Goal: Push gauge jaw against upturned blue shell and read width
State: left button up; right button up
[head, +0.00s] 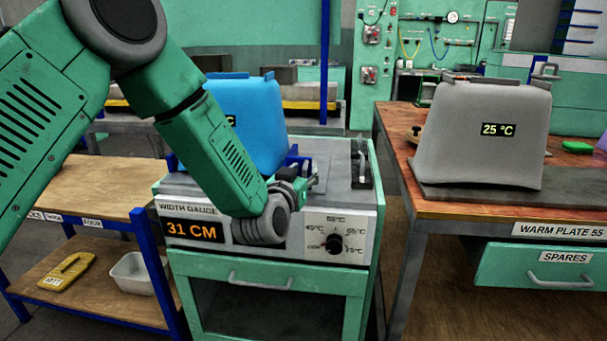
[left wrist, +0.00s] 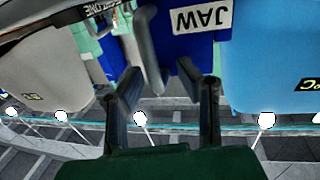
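The blue shell (head: 258,112) stands on the width gauge (head: 284,218), partly hidden behind my left arm; its right side fills the right of the left wrist view (left wrist: 272,60). The gauge display (head: 192,231) reads 31 CM. The blue jaw (head: 297,158) is right of the shell in the head view, and its JAW label (left wrist: 202,17) shows in the left wrist view. I cannot tell whether jaw and shell touch. My left gripper (head: 308,184) is at the jaw; its fingers (left wrist: 166,88) are apart, with a grey handle bar (left wrist: 148,50) between them. My right gripper is out of view.
A grey shell (head: 482,130) reading 25 °C stands on a dark plate on the right bench (head: 450,207). A dial (head: 335,242) is on the gauge front. A low shelf (head: 85,190) at left holds a yellow tool (head: 68,270) and a white bin (head: 135,272).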

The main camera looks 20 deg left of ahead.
pick_arm(q)
jog(key=s+d, duration=0.1)
jog(key=s, duration=1)
jog(key=shift+s, duration=0.4)
jog(key=shift+f, duration=0.1)
